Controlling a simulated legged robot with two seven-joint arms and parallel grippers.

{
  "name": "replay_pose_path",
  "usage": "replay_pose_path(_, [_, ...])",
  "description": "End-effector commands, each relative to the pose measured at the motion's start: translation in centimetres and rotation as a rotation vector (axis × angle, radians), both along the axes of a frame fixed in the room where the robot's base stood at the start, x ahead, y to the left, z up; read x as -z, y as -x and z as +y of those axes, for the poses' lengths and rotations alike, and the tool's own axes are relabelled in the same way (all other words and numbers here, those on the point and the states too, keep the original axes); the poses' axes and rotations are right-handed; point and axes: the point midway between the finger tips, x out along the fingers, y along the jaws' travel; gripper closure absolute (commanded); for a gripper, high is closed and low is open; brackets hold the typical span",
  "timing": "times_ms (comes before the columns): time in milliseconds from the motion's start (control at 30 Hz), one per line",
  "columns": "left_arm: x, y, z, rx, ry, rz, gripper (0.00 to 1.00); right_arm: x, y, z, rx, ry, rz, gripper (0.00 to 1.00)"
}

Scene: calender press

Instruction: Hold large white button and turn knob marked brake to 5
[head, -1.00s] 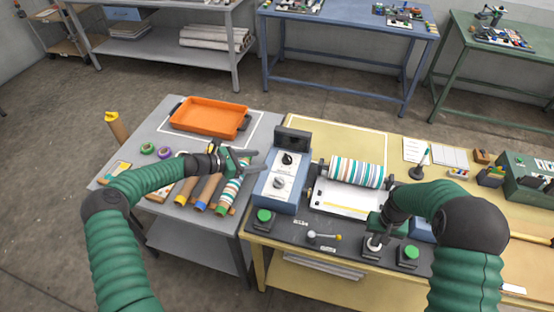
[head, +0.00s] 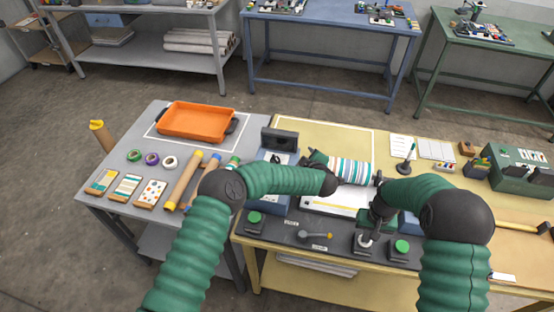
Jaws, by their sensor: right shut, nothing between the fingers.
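The large white button (head: 362,243) sits on a small dark box at the front of the black press base. My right gripper (head: 366,239) is shut and empty, pointing down with its tips at the button; contact is hard to make out. The blue control box (head: 273,206) stands left of the roller, and my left forearm crosses over it. The forearm hides most of its white panel, its knobs and their markings. My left gripper (head: 319,160) shows only as a small green part beyond the forearm, near the roller's left end; its fingers cannot be made out.
A striped roller (head: 355,171) lies across the press. An orange tray (head: 195,121), rolls and pattern cards lie on the grey left table. A green case (head: 525,168) stands at right.

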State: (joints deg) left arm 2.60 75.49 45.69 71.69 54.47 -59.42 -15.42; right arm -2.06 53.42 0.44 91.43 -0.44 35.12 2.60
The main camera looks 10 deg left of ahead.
Motion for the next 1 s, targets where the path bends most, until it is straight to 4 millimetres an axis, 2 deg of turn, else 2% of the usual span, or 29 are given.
replay_pose_path(33, [0.2,1.7,0.1,0.018,-0.197,0.041,0.44,0.3,0.1,-0.2,0.001,0.002,0.001,1.00])
replay_pose_path(133, [0.2,4.4,1.6,0.035,-0.506,0.148,0.44,0.3,0.1,-0.2,0.001,0.002,0.001,1.00])
replay_pose_path(200, [0.0,5.7,2.3,0.042,-0.644,0.208,0.44,0.3,0.1,-0.2,0.002,0.002,0.001,1.00])
replay_pose_path(333, [-0.1,6.6,3.2,0.045,-0.757,0.264,0.44,0.3,0.0,-0.2,0.002,0.003,0.001,1.00])
replay_pose_path(467, [0.6,5.5,4.4,0.043,-0.765,0.270,0.44,0.3,0.0,-0.2,0.003,0.003,0.001,1.00])
replay_pose_path(800, [3.6,0.2,9.3,0.042,-0.760,0.268,0.44,0.2,0.0,-0.2,0.003,0.003,0.001,1.00])
replay_pose_path(1000, [4.3,-1.2,10.5,0.046,-0.760,0.266,0.44,0.2,0.0,-0.2,0.003,0.003,0.000,1.00])
